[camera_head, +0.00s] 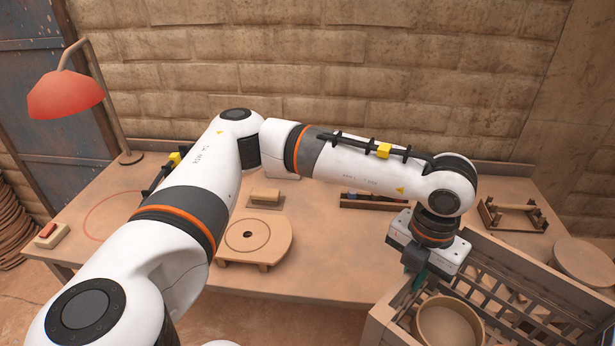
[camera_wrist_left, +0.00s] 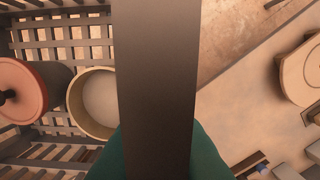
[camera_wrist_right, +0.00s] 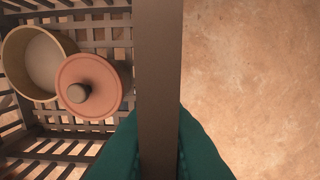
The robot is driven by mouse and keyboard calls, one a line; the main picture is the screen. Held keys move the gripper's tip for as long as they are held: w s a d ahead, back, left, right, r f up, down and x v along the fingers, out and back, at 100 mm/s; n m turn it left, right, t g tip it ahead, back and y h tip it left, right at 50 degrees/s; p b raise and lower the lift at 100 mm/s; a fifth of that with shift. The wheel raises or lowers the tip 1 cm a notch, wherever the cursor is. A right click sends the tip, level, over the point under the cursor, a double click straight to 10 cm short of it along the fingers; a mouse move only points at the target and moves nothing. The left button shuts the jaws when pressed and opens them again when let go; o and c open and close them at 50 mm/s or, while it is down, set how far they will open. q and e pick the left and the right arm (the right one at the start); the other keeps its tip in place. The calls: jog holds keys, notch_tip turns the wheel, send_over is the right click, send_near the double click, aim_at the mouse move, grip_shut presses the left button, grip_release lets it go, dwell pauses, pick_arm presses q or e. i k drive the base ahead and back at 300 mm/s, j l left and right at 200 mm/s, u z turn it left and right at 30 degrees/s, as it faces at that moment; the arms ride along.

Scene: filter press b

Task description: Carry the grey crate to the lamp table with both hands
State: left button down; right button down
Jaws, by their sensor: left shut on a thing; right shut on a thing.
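The grey crate (camera_head: 530,275) has slatted sides and stands at the lower right of the head view, partly cut off by the frame. My left gripper (camera_head: 418,272) is shut on its left side; the left wrist view shows the crate's bar (camera_wrist_left: 155,70) between the teal fingers. My right gripper (camera_wrist_right: 160,145) is shut on the opposite bar (camera_wrist_right: 160,60); it is outside the head view. In the crate are a tan round bowl (camera_head: 447,325) and a pink lidded pot (camera_wrist_right: 90,85). The lamp table (camera_head: 335,245) carries a red lamp (camera_head: 65,95) at its far left.
On the table are a round-ended board (camera_head: 255,238), a small block with a handle (camera_head: 265,198), a wooden frame (camera_head: 512,214) and a red-button box (camera_head: 50,235). A thin red circle (camera_head: 115,215) marks bare tabletop at left. A brick wall (camera_head: 330,80) stands behind.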

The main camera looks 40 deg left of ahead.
aim_at(381, 252)
jog(key=i+u, duration=0.35)
jog(key=i, duration=0.2)
jog(key=i+l+u, duration=0.15)
jog(key=i+u, duration=0.4)
jog(key=u, duration=0.4)
